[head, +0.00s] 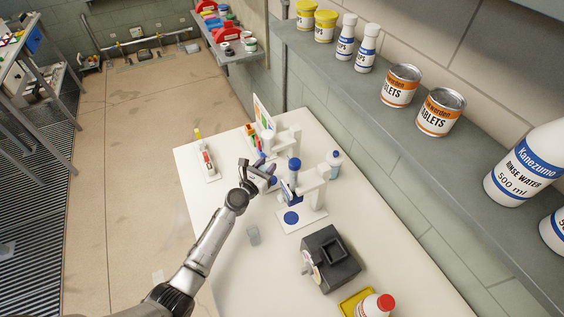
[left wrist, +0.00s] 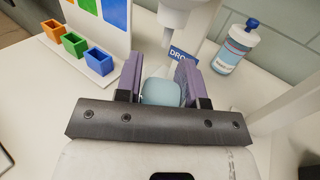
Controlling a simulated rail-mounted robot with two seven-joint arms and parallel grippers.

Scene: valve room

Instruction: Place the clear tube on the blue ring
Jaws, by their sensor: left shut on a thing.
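My left gripper (head: 264,172) is over the middle of the white table, beside the white stands. In the left wrist view its purple-padded fingers (left wrist: 160,88) are shut on a pale blue, see-through-looking piece (left wrist: 161,93), which appears to be the clear tube. Its lower end is hidden. A flat round blue mark (head: 291,217) lies on the white base of the nearer stand, right of and nearer than the gripper; it may be the blue ring. Another small blue patch (head: 273,181) shows just beside the gripper, too small to make out. My right gripper is not in view.
A clear cup-like piece (head: 253,234) stands on the table left of the nearer stand (head: 310,190). A black device (head: 330,259) stands nearer. A blue-capped bottle (left wrist: 235,48) and small coloured bins (left wrist: 74,44) stand behind the gripper. The table's front left is mostly clear.

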